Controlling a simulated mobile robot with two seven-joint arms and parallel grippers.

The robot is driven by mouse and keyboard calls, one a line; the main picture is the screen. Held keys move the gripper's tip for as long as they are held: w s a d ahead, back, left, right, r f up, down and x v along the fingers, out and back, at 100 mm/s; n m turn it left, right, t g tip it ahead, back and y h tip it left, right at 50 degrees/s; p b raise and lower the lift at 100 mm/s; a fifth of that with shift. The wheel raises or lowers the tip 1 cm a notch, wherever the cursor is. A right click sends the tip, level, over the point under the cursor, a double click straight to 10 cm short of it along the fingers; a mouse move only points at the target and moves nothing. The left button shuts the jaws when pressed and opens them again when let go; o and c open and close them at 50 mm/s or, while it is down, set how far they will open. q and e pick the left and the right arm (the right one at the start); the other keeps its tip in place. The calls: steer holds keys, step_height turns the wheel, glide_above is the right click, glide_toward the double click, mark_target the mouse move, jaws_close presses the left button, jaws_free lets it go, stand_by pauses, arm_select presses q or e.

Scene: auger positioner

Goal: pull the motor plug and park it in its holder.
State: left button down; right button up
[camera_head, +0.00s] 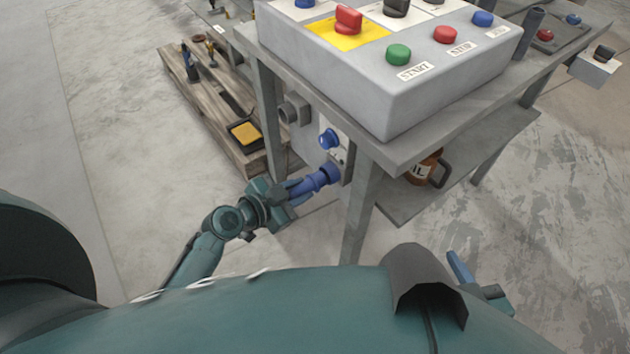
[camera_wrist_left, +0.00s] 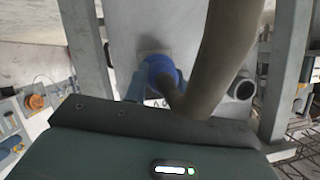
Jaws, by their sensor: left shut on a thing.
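The blue motor plug (camera_head: 318,179) is under the table's left side, its front end against or close to a small plate on the table frame. I cannot tell whether it is seated in a socket. My left gripper (camera_head: 300,188) is shut on the plug from the left. In the left wrist view the blue plug (camera_wrist_left: 162,73) is partly hidden behind a thick grey-brown cable (camera_wrist_left: 213,62). A grey round holder (camera_head: 292,110) sits on the frame above and left of the plug; it also shows in the wrist view (camera_wrist_left: 243,88). My right gripper (camera_head: 472,278) shows only partly, lower right.
A second blue round fitting (camera_head: 328,139) is just above the plug. The control box (camera_head: 400,90) stands on the table above. A table leg (camera_head: 358,215) is close right of the plug. An oil can (camera_head: 423,168) stands on the lower shelf. A wooden pallet (camera_head: 225,125) lies behind left.

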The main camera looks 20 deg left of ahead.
arm_select(q)
steer(key=shift+s+a, duration=0.55)
steer(key=shift+s, duration=0.2)
arm_select(e)
steer(key=shift+f, duration=0.3)
